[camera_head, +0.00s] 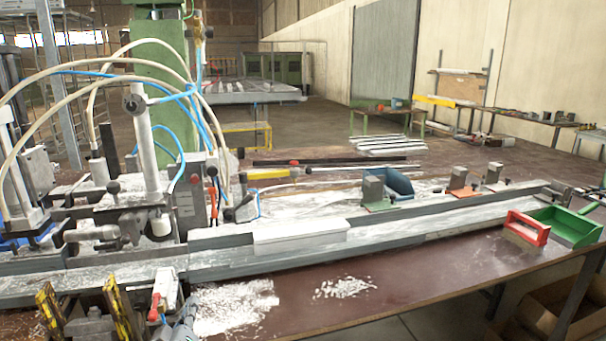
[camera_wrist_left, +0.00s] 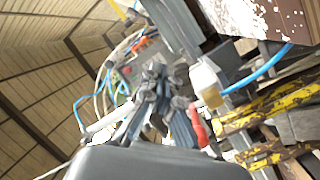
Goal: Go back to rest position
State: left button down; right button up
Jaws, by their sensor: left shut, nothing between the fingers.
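My left gripper (camera_head: 186,318) shows at the bottom edge of the head view, in front of the bench's near edge. It is small and partly cut off there. In the left wrist view the left gripper's dark grey fingers (camera_wrist_left: 155,82) are together with nothing between them. A toggle clamp with a red handle (camera_head: 154,306) and a whitish block stands just left of the gripper in the head view. The red handle also shows in the left wrist view (camera_wrist_left: 198,125), to the right of the fingers. I cannot tell whether they touch. My right gripper is in neither view.
A long grey profile rail (camera_head: 400,229) runs along the brown bench (camera_head: 420,275). Yellow-black striped posts (camera_head: 50,308) stand left of the gripper. A clamping machine with hoses rises behind. Green (camera_head: 570,226) and red (camera_head: 526,228) bins sit at right. White shavings lie on the bench.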

pick_arm(q)
jog(key=shift+m+g+h, duration=0.4)
jog(key=shift+m+g, duration=0.4)
jog(key=s+f, duration=0.1)
jog(key=s+d+f, duration=0.1)
jog(key=s+f, duration=0.1)
jog(key=shift+f, duration=0.25)
jog(key=s+d+f+m+g, duration=0.1)
jog(key=s+f+m+g, duration=0.25)
jog(key=s, duration=0.75)
jog(key=s+d+f+m+g, duration=0.15)
jog(key=s+f+g, duration=0.35)
jog(key=s, duration=0.6)
jog(key=s+d+f+m+g, duration=0.1)
jog(key=s+f+m+g, duration=0.25)
jog(key=s, duration=0.75)
notch_tip(320, 180, down, 26)
jog(key=s+f+g, duration=0.1)
jog(key=s+g, duration=0.1)
jog(key=s+a+f+g, duration=0.1)
jog(key=s+a+f, duration=0.2)
jog(key=s+f, duration=1.3)
jog(key=shift+s, duration=0.45)
